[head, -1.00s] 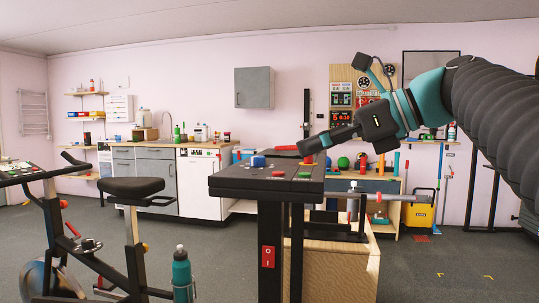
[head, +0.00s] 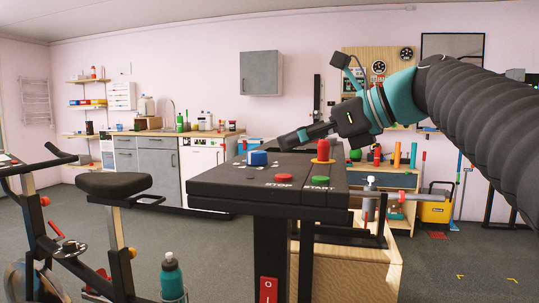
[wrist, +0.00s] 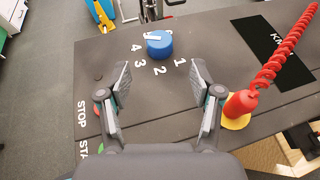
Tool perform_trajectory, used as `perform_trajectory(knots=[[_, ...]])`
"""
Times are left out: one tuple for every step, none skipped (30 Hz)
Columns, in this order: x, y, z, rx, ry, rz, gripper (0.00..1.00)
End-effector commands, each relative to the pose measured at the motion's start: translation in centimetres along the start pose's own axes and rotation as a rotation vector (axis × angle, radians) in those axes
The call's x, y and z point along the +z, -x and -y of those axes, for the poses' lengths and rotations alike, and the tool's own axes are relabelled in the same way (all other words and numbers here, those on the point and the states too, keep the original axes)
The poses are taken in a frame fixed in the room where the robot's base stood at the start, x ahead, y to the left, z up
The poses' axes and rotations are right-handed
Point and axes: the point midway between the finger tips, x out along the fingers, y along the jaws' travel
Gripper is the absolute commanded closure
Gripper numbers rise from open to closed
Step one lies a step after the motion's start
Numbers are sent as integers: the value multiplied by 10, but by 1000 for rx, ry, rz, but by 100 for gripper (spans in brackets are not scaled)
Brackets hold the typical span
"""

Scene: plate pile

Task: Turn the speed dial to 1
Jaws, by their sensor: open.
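The speed dial is a blue round knob (wrist: 159,46) with a white pointer bar, on the dark console (wrist: 220,40). In the wrist view the white numbers 1 to 4 curve around its near and left side, with 1 at the right. The bar points left, beyond the 4. In the head view the knob (head: 258,158) stands on the console top at the back left. My gripper (wrist: 161,80) is open and empty. Its fingers are spread apart on the near side of the dial, not touching it. In the head view the gripper (head: 283,142) hangs just right of the dial.
A red STOP button (head: 283,177) and a green START button (head: 319,180) sit at the console's front. A red key with a coiled cord (wrist: 241,103) stands right of my gripper. An exercise bike (head: 115,187) stands at the left.

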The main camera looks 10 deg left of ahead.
Motion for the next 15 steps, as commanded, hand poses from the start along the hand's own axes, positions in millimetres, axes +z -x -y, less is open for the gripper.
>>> perform_trajectory(knots=[[-1, -11, -1, 6, 0, -1, 35], [-1, -16, -1, 4, 0, -1, 35], [-1, -24, -1, 5, 0, -2, 35], [-1, -29, -1, 4, 1, -1, 35], [-1, -34, -1, 5, 1, -1, 35], [0, -41, -1, 4, 1, 0, 35], [0, -46, -1, 5, 1, -1, 35], [0, -51, -1, 4, 1, -1, 35], [-1, -56, -1, 3, 1, -1, 35], [-1, -61, -1, 4, 1, -2, 35], [-1, -64, 0, 3, 1, -2, 35], [-1, -69, 0, 2, 0, -1, 35], [0, -72, 0, 3, 0, -1, 35], [0, -74, -1, 3, 1, -1, 35], [0, -76, 0, 1, 0, -1, 35]])
